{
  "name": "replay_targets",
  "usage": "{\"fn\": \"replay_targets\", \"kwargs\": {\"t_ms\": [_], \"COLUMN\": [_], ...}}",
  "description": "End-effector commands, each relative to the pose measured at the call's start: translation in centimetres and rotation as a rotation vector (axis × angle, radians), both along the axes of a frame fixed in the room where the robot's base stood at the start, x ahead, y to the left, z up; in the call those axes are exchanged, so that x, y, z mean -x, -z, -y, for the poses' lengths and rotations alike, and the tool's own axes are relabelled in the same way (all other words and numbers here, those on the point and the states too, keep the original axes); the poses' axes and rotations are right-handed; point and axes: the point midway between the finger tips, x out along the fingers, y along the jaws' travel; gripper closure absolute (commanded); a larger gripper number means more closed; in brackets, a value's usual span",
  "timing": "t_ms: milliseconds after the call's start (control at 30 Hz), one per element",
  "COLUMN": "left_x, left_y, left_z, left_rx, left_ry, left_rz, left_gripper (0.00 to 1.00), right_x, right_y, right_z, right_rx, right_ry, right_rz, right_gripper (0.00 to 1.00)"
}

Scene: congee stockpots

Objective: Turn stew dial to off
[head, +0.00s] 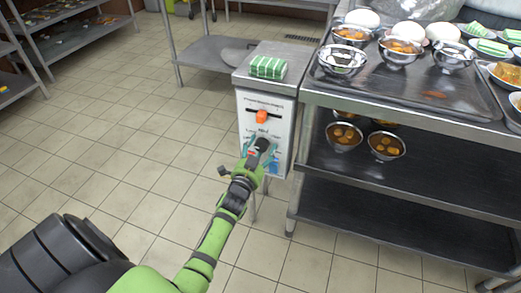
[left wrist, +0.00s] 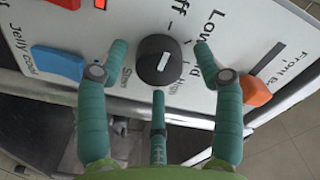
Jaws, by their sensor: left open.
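The stew dial (left wrist: 160,60) is a round black knob with a white mark on a white control panel (left wrist: 120,20). In the left wrist view the mark slants toward the printed "Off" and "Low" side, but its pointing end is unclear. My left gripper (left wrist: 160,66) is open, with two teal fingers on opposite sides of the dial and a third below it. Gaps show between fingertips and dial. In the head view my left gripper (head: 260,153) is at the panel front and partly covers the dial (head: 263,143). My right gripper is out of view.
On the panel are an orange slider knob (left wrist: 257,91) and a blue switch (left wrist: 57,62) beside the fingers. A green-striped bundle (head: 268,67) lies on top. A metal shelf table (head: 400,115) with bowls stands close right. Open tiled floor (head: 110,150) is at left.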

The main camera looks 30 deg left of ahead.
Motion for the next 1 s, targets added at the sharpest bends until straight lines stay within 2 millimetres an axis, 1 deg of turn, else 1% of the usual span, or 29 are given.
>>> {"fn": "replay_targets", "kwargs": {"t_ms": [133,233,500,600,700,833,1000], "left_x": [0.6,1.9,7.5,9.3,10.6,11.5,11.7], "left_y": [0.1,0.2,0.2,0.1,0.1,0.0,0.0], "left_z": [0.1,0.4,1.8,2.2,2.6,2.8,2.9], "left_rx": [-0.001,-0.001,0.001,0.001,0.001,0.001,0.001], "left_ry": [-0.001,-0.001,0.0,0.0,0.001,0.001,0.001], "left_rz": [-0.002,-0.003,-0.003,-0.003,-0.002,0.0,0.002], "left_gripper": [0.33,0.33,0.33,0.33,0.33,0.33,0.33], "right_x": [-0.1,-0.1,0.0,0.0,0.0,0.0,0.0], "right_y": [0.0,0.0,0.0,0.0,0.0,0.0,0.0], "right_z": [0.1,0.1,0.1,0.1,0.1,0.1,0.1], "right_rx": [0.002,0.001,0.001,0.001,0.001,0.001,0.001], "right_ry": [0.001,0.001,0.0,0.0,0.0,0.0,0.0], "right_rz": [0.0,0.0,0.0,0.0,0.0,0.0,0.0], "right_gripper": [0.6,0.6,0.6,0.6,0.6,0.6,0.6]}}
